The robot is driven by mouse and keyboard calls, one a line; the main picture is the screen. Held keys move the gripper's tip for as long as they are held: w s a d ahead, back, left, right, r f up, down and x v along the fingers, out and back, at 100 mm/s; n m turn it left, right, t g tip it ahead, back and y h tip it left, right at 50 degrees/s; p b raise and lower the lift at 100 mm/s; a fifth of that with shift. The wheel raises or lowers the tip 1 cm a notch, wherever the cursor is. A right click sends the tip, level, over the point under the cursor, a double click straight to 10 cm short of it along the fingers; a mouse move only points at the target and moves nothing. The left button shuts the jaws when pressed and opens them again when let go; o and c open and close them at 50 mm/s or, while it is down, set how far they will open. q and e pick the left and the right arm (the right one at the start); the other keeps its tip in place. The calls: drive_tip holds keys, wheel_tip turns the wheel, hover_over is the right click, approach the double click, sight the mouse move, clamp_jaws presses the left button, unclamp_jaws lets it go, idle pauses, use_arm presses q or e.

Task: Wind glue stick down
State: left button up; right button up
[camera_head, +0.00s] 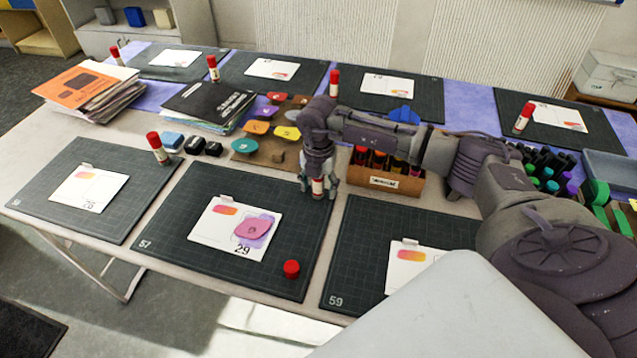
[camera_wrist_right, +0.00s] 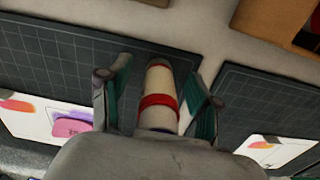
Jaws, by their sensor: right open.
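A glue stick (camera_head: 318,188) with a pale body and red band stands near the upper right corner of the middle front mat. My right gripper (camera_head: 318,190) is around it from above. In the right wrist view the glue stick (camera_wrist_right: 158,95) is between the open fingers of the right gripper (camera_wrist_right: 157,100), with gaps seen at the sides. A red cap (camera_head: 291,269) sits apart on the mat's lower right part. The glue stick's top is partly hidden by the gripper in the head view. My left gripper is not in view.
The middle mat (camera_head: 180,235) holds a card (camera_head: 205,240) with a pink shape (camera_head: 252,228). A cardboard box (camera_head: 385,188) of markers stands right of the gripper. Another capped glue stick (camera_head: 158,149) stands left. Black magazines (camera_head: 208,104) lie behind.

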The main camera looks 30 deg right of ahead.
drive_tip(key=m+p, duration=0.2)
drive_tip(key=m, duration=0.2)
drive_tip(key=m+p, duration=0.3)
drive_tip(key=m, duration=0.1)
drive_tip(key=m+p, duration=0.3)
drive_tip(key=m, duration=0.1)
drive_tip(key=shift+s+r+m, duration=0.15)
drive_tip(key=shift+r+m, duration=0.1)
drive_tip(key=shift+m, duration=0.15)
drive_tip(key=shift+f+m+p, duration=0.2)
drive_tip(key=shift+m+p, duration=0.15)
drive_tip(key=shift+m, duration=0.55)
drive_tip(key=shift+f, duration=0.1)
drive_tip(key=shift+c, duration=0.3)
drive_tip(key=c, duration=1.1)
